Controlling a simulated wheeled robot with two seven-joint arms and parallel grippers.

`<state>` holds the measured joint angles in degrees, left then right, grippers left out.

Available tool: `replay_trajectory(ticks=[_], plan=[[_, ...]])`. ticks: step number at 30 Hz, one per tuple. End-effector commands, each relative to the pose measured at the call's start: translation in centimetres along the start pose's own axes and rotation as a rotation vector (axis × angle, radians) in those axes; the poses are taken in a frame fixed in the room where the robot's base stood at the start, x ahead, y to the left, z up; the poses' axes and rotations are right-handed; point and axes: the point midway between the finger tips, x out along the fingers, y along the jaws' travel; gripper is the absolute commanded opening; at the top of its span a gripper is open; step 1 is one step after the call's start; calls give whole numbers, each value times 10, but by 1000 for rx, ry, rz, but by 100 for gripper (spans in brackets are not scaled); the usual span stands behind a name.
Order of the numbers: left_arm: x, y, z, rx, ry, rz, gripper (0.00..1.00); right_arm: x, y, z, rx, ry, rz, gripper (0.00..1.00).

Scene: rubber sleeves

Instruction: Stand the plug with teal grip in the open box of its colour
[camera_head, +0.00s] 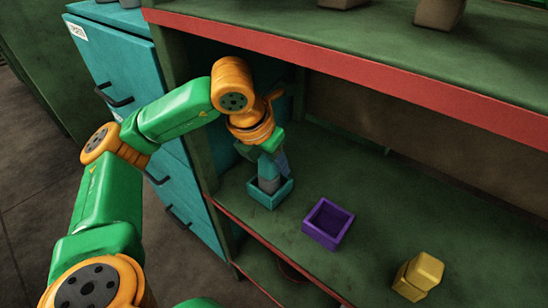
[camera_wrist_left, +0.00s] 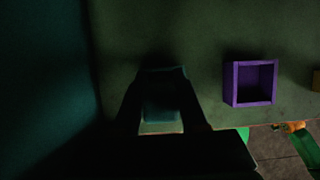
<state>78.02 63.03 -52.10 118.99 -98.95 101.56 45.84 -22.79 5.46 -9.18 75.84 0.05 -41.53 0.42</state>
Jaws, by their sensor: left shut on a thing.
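My left gripper (camera_head: 270,172) reaches into the shelf bay from above and is shut on the plug with the teal grip (camera_head: 268,184). The plug looks about upright, with its lower part inside the open teal box (camera_head: 269,202) on the shelf. The gripper and box walls hide much of the plug, and I cannot tell whether its foot touches the box floor. In the left wrist view the plug (camera_wrist_left: 161,108) is dark between the two fingers, with the teal box around or below it. My right gripper is not in view.
An open, empty purple box (camera_head: 328,223) stands right of the teal box. A yellow block-like thing (camera_head: 418,276) stands farther right. The red-edged upper shelf (camera_head: 350,66) hangs over the bay. A teal drawer cabinet (camera_head: 120,62) is at the left. Shelf floor behind the boxes is clear.

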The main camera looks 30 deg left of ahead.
Motion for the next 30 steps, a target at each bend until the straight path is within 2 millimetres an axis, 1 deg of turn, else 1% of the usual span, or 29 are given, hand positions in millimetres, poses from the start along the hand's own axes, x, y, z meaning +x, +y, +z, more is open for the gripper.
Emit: replay_trajectory(ticks=[1, 13, 14, 15, 16, 17, 26, 28, 30], plan=[[2, -1, -1, 0, -2, 0, 0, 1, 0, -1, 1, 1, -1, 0], [4, -1, -1, 0, -2, 0, 0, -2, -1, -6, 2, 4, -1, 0], [4, -1, -1, 0, -1, 0, 50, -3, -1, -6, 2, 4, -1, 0], [3, -1, -1, 0, -1, 0, 61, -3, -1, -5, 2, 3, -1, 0], [3, -1, -1, 0, -1, 0, 69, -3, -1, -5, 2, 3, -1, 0], [3, -1, -1, 0, -1, 0, 72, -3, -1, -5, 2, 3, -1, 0], [2, -1, -1, 0, -2, 0, 72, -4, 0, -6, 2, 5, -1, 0], [-2, -1, 0, 0, -2, 0, 72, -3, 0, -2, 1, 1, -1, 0], [-16, -1, 2, 1, -4, -2, 72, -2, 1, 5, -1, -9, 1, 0]])
